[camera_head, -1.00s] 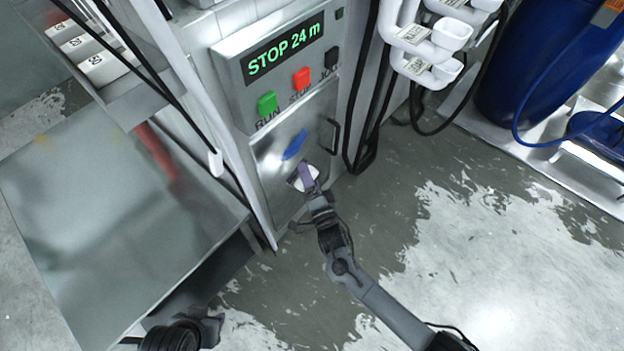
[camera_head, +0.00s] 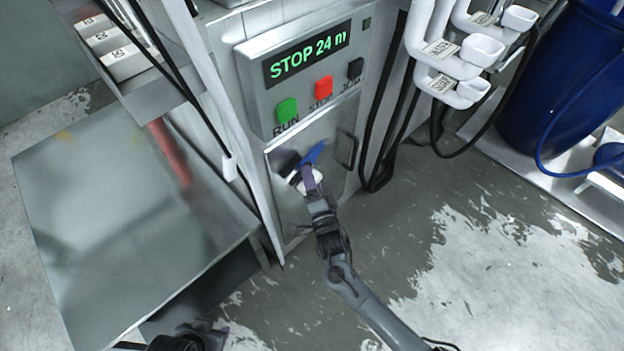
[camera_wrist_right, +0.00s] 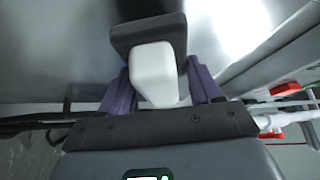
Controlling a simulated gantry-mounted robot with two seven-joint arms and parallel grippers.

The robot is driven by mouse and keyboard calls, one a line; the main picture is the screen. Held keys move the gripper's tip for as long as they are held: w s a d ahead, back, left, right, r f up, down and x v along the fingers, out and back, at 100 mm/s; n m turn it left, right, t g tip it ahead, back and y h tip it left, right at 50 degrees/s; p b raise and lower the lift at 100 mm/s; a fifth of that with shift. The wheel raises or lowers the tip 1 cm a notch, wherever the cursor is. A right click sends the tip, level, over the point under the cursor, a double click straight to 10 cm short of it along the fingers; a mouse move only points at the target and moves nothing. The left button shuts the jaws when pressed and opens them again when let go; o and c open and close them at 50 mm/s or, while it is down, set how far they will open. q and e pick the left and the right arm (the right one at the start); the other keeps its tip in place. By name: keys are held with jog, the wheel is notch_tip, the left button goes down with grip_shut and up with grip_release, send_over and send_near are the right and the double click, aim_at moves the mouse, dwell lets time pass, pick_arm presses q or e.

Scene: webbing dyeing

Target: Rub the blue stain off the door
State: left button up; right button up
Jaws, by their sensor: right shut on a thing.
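The blue stain (camera_head: 314,153) is a slanted streak on the grey metal door (camera_head: 335,178) of the control cabinet. Its lower end is hidden or cut off by the tool. My right gripper (camera_head: 308,182) has purple fingers shut on a white block (camera_head: 296,178) with a dark pad (camera_head: 286,162). The pad is at the stain's lower left; I cannot tell if it touches the door. In the right wrist view the fingers hold the white block (camera_wrist_right: 153,75), with the dark pad (camera_wrist_right: 148,30) beyond it. Part of my left arm (camera_head: 180,341) shows at the bottom edge; its jaws are unclear.
The door has a black handle (camera_head: 347,150) at its right. Above are the green RUN (camera_head: 287,111) and red stop (camera_head: 323,88) buttons and the STOP 24 m display (camera_head: 307,54). A metal table (camera_head: 130,220) stands left. White pipes (camera_head: 440,50) and a blue drum (camera_head: 560,80) are right.

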jog(key=shift+w+a+b, duration=0.25)
jog(key=shift+b, duration=0.1)
dwell(0.3)
jog(key=shift+w+a+b, duration=0.4)
jog(key=shift+w+b, duration=0.1)
jog(key=shift+b, duration=0.05)
dwell(0.3)
